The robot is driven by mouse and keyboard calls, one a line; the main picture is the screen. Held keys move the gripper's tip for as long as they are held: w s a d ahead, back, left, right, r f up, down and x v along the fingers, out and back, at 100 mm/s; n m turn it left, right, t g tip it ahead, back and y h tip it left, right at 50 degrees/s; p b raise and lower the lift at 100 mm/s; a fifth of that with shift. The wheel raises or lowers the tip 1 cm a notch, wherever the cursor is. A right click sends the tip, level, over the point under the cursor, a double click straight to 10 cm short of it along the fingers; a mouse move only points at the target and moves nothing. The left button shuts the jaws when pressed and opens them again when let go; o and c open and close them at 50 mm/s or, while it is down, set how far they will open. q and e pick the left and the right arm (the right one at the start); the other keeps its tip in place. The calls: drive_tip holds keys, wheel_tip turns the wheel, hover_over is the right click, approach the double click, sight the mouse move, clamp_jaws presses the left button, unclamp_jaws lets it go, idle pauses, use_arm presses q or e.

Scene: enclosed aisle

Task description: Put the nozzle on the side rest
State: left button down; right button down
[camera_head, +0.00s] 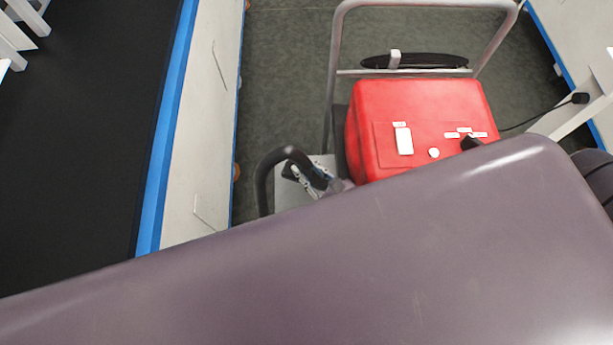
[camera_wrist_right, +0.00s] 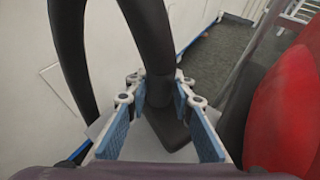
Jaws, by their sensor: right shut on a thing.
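The black nozzle (camera_wrist_right: 168,128) hangs on a thick black hose (camera_wrist_right: 150,35) in the right wrist view. My right gripper (camera_wrist_right: 158,98) is shut on it, with a blue-padded finger on each side. In the head view, the right gripper (camera_head: 310,178) is partly visible by the curved hose (camera_head: 264,180), left of the red machine. A pale flat plate (camera_head: 288,197) lies below the gripper beside the red machine; I cannot tell whether it is the side rest or whether the nozzle touches it. My left gripper is not in view.
The red machine (camera_head: 375,160) stands within a grey tubular frame (camera_head: 338,60). A white wall with a blue edge (camera_head: 200,120) runs along the left, near the hose. Open floor (camera_head: 285,70) lies behind. A large grey-purple surface covers the head view's lower part.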

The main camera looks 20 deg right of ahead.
sight(307, 176)
drive_tip(key=shift+f+b, duration=0.55)
drive_tip(key=shift+f, duration=1.5)
drive_tip(key=shift+f, duration=0.2)
drive_tip(key=c, duration=1.7)
unclamp_jaws()
drive_tip(key=shift+r, duration=0.2)
drive_tip(key=b+v, duration=0.1)
drive_tip(key=v, duration=1.1)
